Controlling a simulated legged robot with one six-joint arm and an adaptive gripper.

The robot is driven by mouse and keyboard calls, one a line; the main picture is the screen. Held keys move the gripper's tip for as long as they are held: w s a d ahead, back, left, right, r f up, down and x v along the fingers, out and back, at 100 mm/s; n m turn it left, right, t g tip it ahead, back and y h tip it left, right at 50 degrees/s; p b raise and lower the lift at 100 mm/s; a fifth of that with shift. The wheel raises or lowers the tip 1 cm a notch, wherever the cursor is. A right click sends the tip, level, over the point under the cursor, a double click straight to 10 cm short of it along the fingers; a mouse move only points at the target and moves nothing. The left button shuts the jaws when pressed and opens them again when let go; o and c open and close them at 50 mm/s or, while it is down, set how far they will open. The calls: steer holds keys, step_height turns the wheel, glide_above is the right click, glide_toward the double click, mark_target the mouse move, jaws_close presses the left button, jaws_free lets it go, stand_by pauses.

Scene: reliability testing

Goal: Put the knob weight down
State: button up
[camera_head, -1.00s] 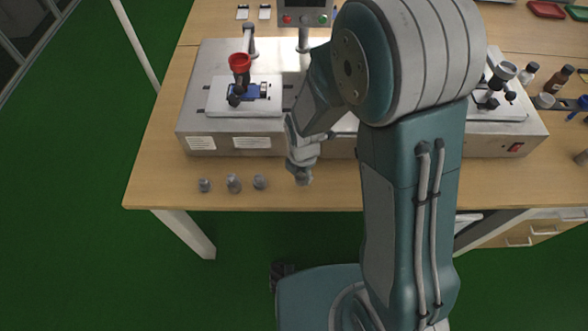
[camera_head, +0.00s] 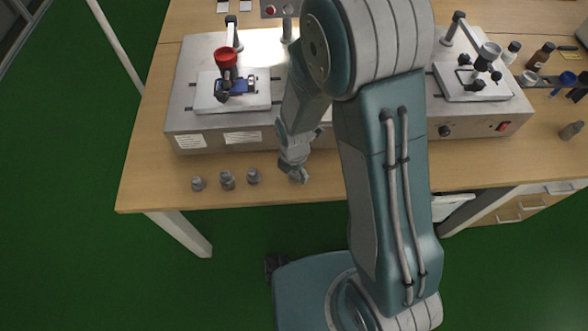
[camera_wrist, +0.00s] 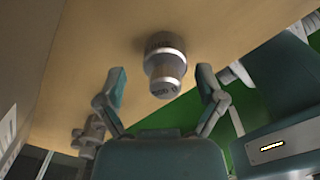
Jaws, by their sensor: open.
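The knob weight (camera_wrist: 164,68) is a grey metal cylinder with a narrower knob. In the wrist view it stands on the wooden table, between the two spread fingers of my gripper (camera_wrist: 162,76). Gaps show on both sides of it, so the fingers do not grip it. In the head view my gripper (camera_head: 296,172) is low over the table's front part, and it mostly hides this weight. Three other grey weights stand in a row to its left: one at the left end (camera_head: 198,184), one in the middle (camera_head: 227,181) and one nearest my gripper (camera_head: 253,176).
A grey machine (camera_head: 205,136) with a red-cupped fixture (camera_head: 226,58) stands behind the weights. A second fixture (camera_head: 487,65), bottles (camera_head: 543,56) and another small weight (camera_head: 571,131) are at the right. The table's front edge is close, with bare wood between the weights and edge.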

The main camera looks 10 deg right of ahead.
step_height(320, 180, up, 11)
steer(key=shift+d+r, duration=0.1)
steer(key=shift+r, duration=0.05)
steer(key=s+d+r+m+t, duration=0.1)
steer(key=s+d+r+m, duration=0.2)
steer(key=r+m, duration=0.3)
steer(key=s+d+r+m+t, duration=0.2)
steer(key=s+d+r+m, duration=0.2)
steer(key=r+m, duration=0.3)
steer(key=s+d+r+m+t, duration=0.2)
steer(key=s+r+m, duration=0.3)
steer(key=m, duration=0.8)
step_height(320, 180, up, 2)
steer(key=shift+s+d+r+m, duration=0.15)
steer(key=shift+s+d+m, duration=0.15)
steer(key=shift+d, duration=0.6)
